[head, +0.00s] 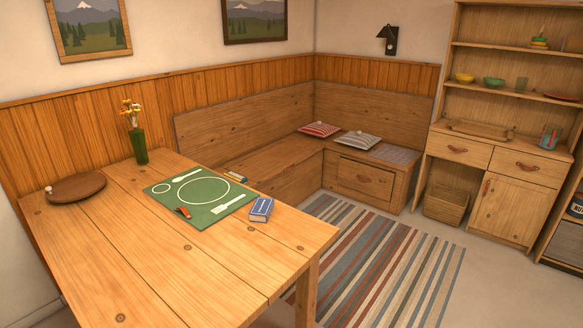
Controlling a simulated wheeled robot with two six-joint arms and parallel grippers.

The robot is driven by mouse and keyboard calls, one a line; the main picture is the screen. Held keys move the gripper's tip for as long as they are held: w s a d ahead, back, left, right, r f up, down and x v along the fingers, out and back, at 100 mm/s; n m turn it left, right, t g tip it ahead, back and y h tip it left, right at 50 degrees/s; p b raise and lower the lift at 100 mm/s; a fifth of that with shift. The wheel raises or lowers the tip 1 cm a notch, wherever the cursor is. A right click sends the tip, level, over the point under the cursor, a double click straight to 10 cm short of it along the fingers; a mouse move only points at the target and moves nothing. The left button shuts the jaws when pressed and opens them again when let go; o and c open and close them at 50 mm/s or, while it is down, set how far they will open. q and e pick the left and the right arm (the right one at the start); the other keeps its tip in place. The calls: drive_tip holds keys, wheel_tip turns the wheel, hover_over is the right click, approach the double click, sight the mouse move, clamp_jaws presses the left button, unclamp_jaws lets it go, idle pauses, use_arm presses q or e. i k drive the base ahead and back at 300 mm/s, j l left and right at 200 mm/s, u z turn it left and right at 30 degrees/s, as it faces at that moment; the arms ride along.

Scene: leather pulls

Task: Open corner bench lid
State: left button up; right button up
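The wooden corner bench (260,155) runs in an L along the back walls, with plank backrests. The seat top lies flat and shows no open gap. A red striped cushion (319,129) and a grey striped cushion (357,140) lie on the seat near the corner. A grey cloth or mat (395,154) lies at the seat's right end. Neither of my grippers is in view.
A wooden table (150,270) fills the near left, with a green placemat (200,195), blue box (261,209), vase (139,147) and round board (76,187). A striped rug (385,260) covers open floor before the bench. A hutch (495,185) and basket (446,203) stand right.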

sight(260, 169)
drive_tip(key=i+l+z, duration=0.5)
drive_tip(key=i+z, duration=0.25)
drive_tip(key=i, duration=0.15)
drive_tip(key=i+l+z, duration=0.2)
drive_tip(key=i, duration=0.65)
drive_tip(key=i+z, duration=0.15)
drive_tip(key=i, duration=0.7)
drive_tip(key=i+j+u, duration=0.15)
drive_tip(key=i+u, duration=0.35)
drive_tip(key=i+l+u, duration=0.1)
drive_tip(key=i+u, duration=0.35)
drive_tip(key=i+l+u, duration=0.2)
drive_tip(key=i+u, duration=0.3)
